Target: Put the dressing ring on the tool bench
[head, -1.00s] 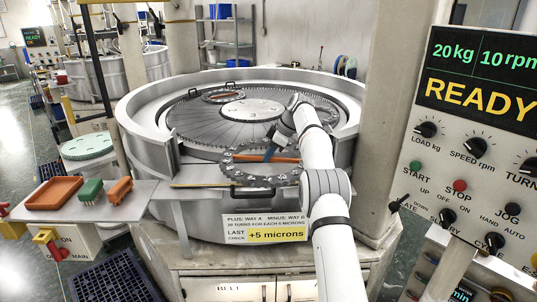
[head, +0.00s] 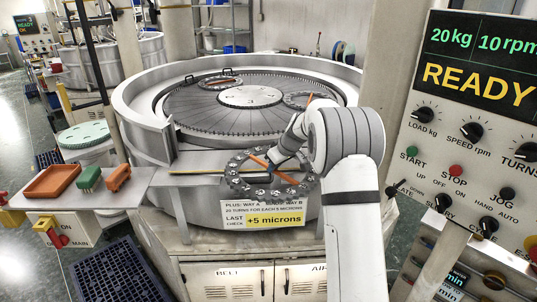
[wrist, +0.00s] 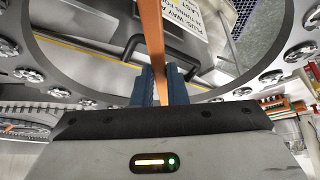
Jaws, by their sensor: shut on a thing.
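The dressing ring is a large grey ring (head: 234,178) with round studs around it and an orange bar across its middle. My gripper (head: 270,168) is shut on the orange bar (wrist: 152,35). In the head view the ring hangs in front of the lapping machine's front rim, just above the yellow "+5 microns" label. In the wrist view the ring (wrist: 60,92) curves around the blue fingers (wrist: 160,85). The tool bench (head: 105,197), a grey top at the left, stands apart from the ring. My arm hides some of the ring's right side.
Other rings (head: 222,83) lie on the machine plate (head: 200,110). A control panel (head: 470,130) stands close on the right.

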